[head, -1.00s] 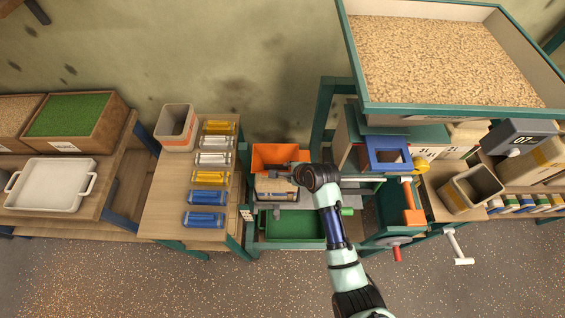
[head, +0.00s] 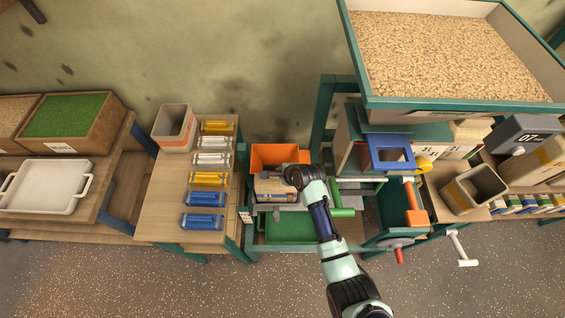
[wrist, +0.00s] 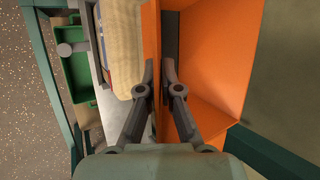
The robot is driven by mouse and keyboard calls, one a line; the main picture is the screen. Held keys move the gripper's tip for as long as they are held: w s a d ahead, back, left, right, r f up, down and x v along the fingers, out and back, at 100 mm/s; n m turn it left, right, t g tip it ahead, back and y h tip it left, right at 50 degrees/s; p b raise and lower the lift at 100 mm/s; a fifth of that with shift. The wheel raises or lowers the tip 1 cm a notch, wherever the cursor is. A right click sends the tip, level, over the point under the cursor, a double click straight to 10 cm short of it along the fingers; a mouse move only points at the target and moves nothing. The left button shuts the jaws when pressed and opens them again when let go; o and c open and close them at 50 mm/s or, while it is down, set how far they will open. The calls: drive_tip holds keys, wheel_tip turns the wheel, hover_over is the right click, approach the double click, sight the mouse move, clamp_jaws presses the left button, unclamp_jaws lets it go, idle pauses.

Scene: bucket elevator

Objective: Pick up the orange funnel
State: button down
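The orange funnel (head: 272,153) sits at the back of the green-framed stand in the head view, an open box-like shape with sloping walls. It fills the right of the wrist view (wrist: 218,60). My gripper (wrist: 159,70) has one finger on each side of the funnel's near wall, tips drawn close together, so it looks shut on that wall. In the head view my wrist covers the area just in front and to the right of the funnel. Whether the funnel is clear of its support cannot be seen.
A pale box (head: 270,187) lies in front of the funnel, close to my left finger. A green tray (head: 290,229) is below. The stand's post (head: 322,115) and blue-framed hopper (head: 390,153) rise to the right. A table with coloured packs (head: 207,178) stands left.

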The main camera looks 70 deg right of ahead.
drive_tip(key=shift+r, duration=0.1)
idle(0.3)
wheel_tip(320, 180, up, 20)
drive_tip(key=p, duration=0.4)
